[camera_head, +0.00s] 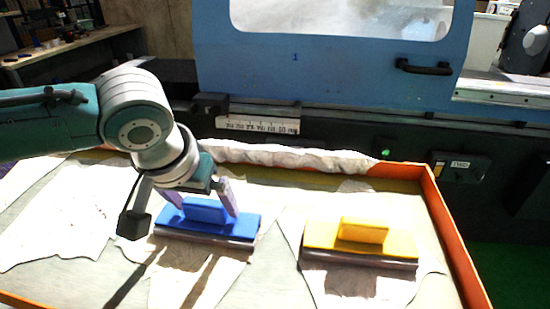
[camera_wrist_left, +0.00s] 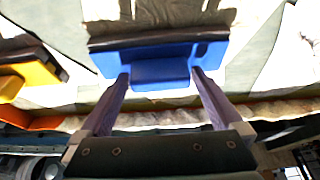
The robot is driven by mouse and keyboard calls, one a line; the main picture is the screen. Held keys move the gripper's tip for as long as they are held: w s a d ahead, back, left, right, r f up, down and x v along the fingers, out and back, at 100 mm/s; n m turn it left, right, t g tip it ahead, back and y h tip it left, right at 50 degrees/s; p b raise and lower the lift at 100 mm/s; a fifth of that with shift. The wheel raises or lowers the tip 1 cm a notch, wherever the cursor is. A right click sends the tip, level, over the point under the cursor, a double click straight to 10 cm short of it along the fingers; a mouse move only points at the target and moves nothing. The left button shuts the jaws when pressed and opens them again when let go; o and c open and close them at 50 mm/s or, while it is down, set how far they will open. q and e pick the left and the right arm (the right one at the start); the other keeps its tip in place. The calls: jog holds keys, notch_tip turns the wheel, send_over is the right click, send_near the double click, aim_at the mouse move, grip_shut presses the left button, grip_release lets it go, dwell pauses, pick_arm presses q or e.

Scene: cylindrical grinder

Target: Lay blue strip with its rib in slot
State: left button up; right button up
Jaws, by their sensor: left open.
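The blue strip (camera_head: 240,226) with its raised block-shaped grip lies flat along a dark base (camera_head: 203,238) on the cloth in the tray. Its rib and the slot are hidden, so I cannot tell how they sit. My left gripper (camera_head: 204,206) points down over it, open, with one finger at each end of the blue grip. The left wrist view shows the blue strip (camera_wrist_left: 160,68) with the two fingertips beside its grip; contact is unclear. My right gripper is not in view.
A yellow strip (camera_head: 320,236) with a similar grip lies on another dark base (camera_head: 358,259) to the right. Pale cloths cover much of the orange-rimmed tray (camera_head: 452,230). A rolled cloth (camera_head: 290,158) lies along its back edge, before the blue grinder (camera_head: 330,75).

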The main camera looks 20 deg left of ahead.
pick_arm(q)
jog(key=shift+w+f, duration=0.1)
jog(key=shift+f, duration=0.2)
jog(key=shift+c, duration=0.2)
jog(key=c, duration=1.1)
